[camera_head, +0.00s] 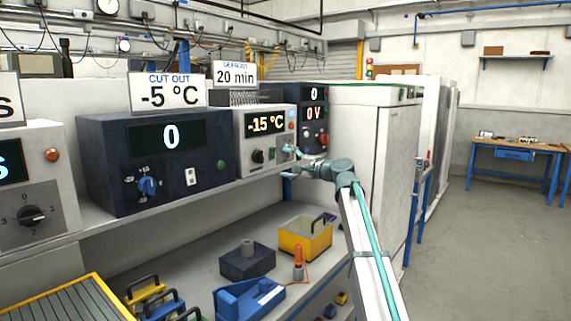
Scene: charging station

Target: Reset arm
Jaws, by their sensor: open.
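My arm reaches in from the lower right, with a white link and teal-grey joints. My gripper (291,153) is small in view, at the right part of the front panel of a white control unit (257,164) whose display reads -15 °C. It is open. I cannot tell whether its fingertips touch the panel or a knob there. A black knob (257,156) shows left of the gripper.
A dark blue unit (108,165) reading 0 with a blue knob stands left on the shelf. Another dark unit (313,115) is behind the gripper. A yellow bin (306,240) lies below.

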